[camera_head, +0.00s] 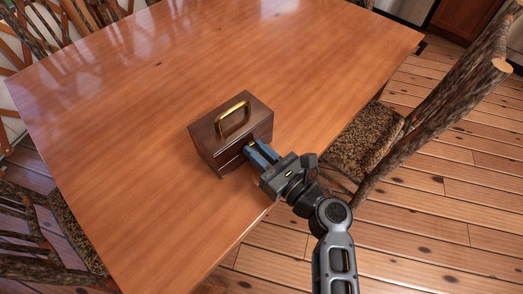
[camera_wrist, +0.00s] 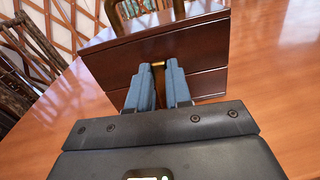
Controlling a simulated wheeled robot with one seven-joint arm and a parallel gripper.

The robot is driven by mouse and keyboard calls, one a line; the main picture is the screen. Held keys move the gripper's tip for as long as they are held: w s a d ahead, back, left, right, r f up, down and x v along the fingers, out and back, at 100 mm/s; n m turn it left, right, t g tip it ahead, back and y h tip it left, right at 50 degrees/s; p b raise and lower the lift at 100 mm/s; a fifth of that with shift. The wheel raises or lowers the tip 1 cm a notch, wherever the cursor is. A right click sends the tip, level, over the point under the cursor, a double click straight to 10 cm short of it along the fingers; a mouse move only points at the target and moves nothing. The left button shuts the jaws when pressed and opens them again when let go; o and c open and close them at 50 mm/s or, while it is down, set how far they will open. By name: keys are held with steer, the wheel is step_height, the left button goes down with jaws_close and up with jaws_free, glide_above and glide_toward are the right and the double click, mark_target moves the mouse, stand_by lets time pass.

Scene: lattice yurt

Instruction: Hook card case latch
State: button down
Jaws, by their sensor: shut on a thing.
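The card case (camera_head: 222,142) is a dark brown wooden box with a brass handle (camera_head: 234,116) on its lid. It stands upright on the table, and its front face (camera_wrist: 204,57) fills the upper middle of the wrist view. The lid appears down, with a seam across the front. A small brass latch (camera_wrist: 158,63) shows at the middle of the front, between and just beyond my fingertips. My gripper (camera_head: 254,150), with blue fingers, is at the case's front. In the wrist view my gripper (camera_wrist: 160,72) is shut on the latch. The fingers hide the latch's lower part.
The wooden table (camera_head: 130,110) is clear around the case. A chair with a speckled seat (camera_head: 366,138) stands at the table's right edge, close to my arm. Another chair (camera_head: 72,228) is at the lower left.

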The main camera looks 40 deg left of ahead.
steer(key=shift+s+n, duration=0.25)
steer(key=shift+n, duration=0.35)
steer(key=c, duration=1)
jaws_free()
steer(key=shift+c, duration=0.2)
steer(key=shift+s+d, duration=0.2)
steer(key=shift+d, duration=1.1)
steer(key=shift+s+d, duration=0.2)
steer(key=shift+d, duration=1.05)
steer(key=shift+s+d, duration=0.2)
steer(key=shift+d, duration=1.1)
